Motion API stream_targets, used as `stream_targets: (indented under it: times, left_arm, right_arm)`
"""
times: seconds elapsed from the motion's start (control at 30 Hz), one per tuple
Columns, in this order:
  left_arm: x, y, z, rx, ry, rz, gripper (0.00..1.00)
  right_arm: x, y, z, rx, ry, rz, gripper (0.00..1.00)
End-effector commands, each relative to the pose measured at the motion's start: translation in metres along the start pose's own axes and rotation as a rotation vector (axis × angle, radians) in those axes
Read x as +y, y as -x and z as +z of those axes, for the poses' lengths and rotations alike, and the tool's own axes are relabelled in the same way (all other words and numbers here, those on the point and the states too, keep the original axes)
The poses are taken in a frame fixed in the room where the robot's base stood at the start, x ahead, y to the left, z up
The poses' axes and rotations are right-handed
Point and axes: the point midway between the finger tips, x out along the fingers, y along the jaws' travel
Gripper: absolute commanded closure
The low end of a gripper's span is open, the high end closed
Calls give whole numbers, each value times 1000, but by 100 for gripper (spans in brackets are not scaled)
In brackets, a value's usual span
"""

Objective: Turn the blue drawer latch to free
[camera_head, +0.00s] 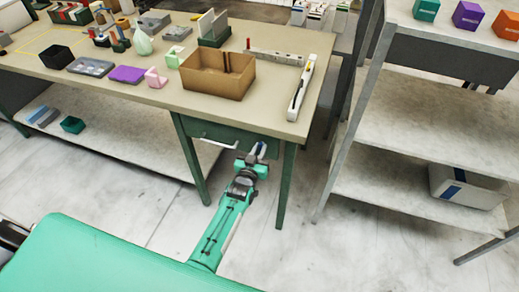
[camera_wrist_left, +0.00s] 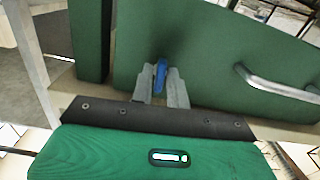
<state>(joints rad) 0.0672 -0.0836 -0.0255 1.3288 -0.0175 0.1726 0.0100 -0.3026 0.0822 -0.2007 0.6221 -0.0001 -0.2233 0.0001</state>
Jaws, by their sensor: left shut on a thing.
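The blue latch (camera_wrist_left: 160,76) sits on the green drawer front (camera_wrist_left: 205,50) in the left wrist view, with its long side close to upright in that picture. My left gripper (camera_wrist_left: 162,88) is shut on the latch, one grey finger on each side of it. In the head view my left gripper (camera_head: 253,158) is at the drawer under the right end of the workbench, and the fingers hide most of the latch. The drawer's metal handle (camera_wrist_left: 275,84) is to the right of the latch in the wrist view. My right gripper is not in view.
The workbench (camera_head: 130,92) carries a cardboard box (camera_head: 217,76), a level (camera_head: 301,88) and several small parts. Green table legs (camera_head: 286,185) stand close to my left arm. A grey shelf rack (camera_head: 400,155) stands to the right. The floor between them is clear.

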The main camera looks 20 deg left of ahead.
Motion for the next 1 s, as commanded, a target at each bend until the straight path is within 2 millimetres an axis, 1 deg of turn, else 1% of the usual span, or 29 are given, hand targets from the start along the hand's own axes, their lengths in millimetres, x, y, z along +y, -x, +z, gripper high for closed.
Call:
stream_targets:
  times: [0.3,0.73,0.77,0.8,0.83,1.0]
  left_arm:
    - [0,0,1,-3,-83,0,100]
    - [0,0,1,-3,-90,0,100]
    - [0,0,1,-3,-90,0,82]
    - [0,0,1,-3,-90,0,74]
    - [0,0,1,-3,-90,0,69]
    - [0,0,1,-1,-90,0,69]
  right_arm:
    - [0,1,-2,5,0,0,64]
    - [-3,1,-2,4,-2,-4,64]
    - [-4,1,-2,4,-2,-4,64]
    - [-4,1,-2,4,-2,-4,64]
    - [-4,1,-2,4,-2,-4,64]
    - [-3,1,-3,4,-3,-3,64]
